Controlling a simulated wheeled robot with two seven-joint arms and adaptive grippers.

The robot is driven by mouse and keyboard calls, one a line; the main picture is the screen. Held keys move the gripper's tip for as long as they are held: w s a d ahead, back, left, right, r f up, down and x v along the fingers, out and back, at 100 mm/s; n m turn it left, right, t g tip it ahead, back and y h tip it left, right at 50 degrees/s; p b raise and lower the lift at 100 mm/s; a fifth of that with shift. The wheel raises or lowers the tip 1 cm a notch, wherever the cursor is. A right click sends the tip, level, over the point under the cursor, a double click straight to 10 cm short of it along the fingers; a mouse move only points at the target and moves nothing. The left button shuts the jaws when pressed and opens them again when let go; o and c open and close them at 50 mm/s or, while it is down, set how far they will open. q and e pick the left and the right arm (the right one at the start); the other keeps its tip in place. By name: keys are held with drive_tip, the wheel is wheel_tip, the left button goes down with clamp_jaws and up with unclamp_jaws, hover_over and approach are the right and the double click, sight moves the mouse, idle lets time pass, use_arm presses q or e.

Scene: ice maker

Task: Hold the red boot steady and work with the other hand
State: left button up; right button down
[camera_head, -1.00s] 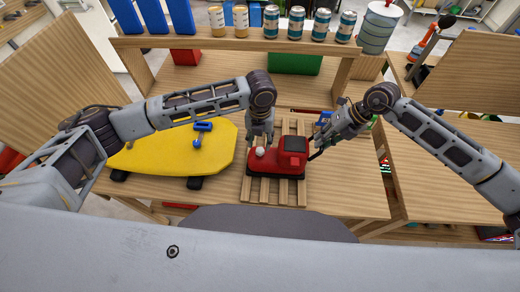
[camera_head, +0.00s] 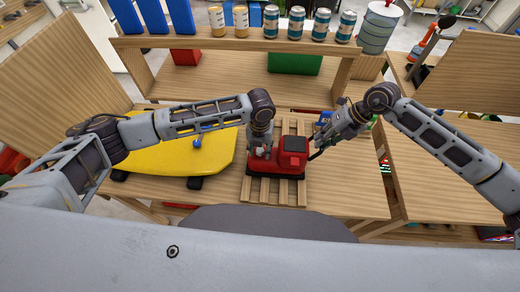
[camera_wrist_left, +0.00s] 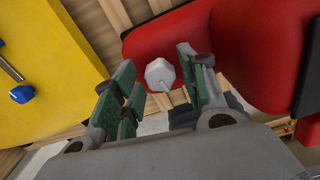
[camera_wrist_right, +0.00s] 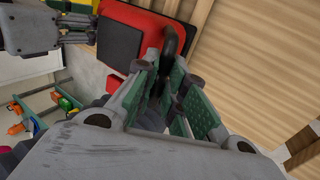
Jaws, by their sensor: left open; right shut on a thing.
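The red boot (camera_head: 270,165), a boot-shaped body with a black base and a raised black-topped block, sits on a slatted wooden rack (camera_head: 257,193). A pale knob (camera_wrist_left: 160,74) stands on its low red part. My left gripper (camera_head: 262,148) is open above that part; in the left wrist view its green-padded fingers (camera_wrist_left: 156,66) lie either side of the knob. My right gripper (camera_head: 321,145) is at the boot's right side, shut on a dark curved handle (camera_wrist_right: 172,45) beside the red block. Contact between left fingers and knob cannot be told.
A yellow board (camera_head: 160,158) with blue parts and dark feet lies left of the rack. A raised wooden shelf (camera_head: 235,44) behind carries several cans, with a red block (camera_head: 186,56) and a green block (camera_head: 294,64) beneath it. The table right of my right gripper has bare wood.

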use_arm(q)
drive_tip(key=c, duration=0.7)
drive_tip(key=shift+m, duration=0.9)
drive_tip(key=o, duration=0.7)
drive_tip(key=shift+r, duration=0.1)
drive_tip(key=shift+r, duration=2.95)
